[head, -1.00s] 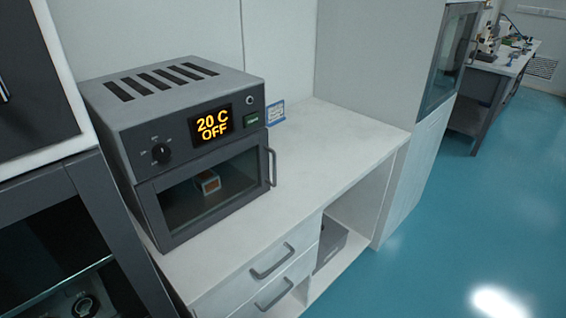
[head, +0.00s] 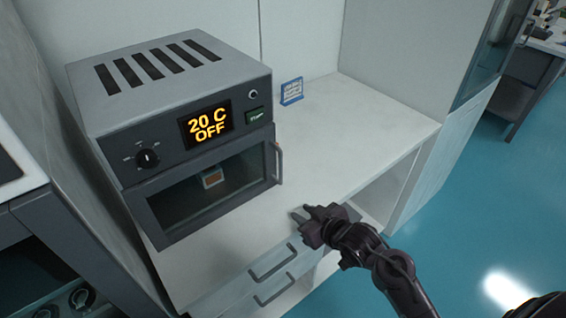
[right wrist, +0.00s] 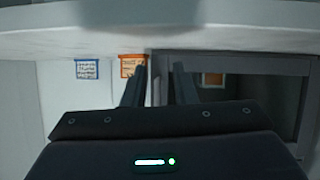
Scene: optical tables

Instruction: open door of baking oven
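The grey baking oven (head: 165,85) stands on the white counter, its display reading "20 C OFF". Its door (head: 205,190) is shut, with a dark window and an upright handle (head: 279,163) on the right edge. The door also shows in the right wrist view (right wrist: 240,75). My right gripper (head: 298,213) is in front of and below the handle, apart from it in the head view. In the right wrist view its two fingers (right wrist: 160,85) are spread, with the door's edge beyond them. I cannot make out anything held. My left gripper is out of view.
A small box with an orange face (head: 212,177) sits inside the oven. A small blue-edged sign (head: 291,91) stands on the counter (head: 345,130) behind. Drawers with handles (head: 272,262) lie below the counter's front edge. Counter right of the oven is mostly clear.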

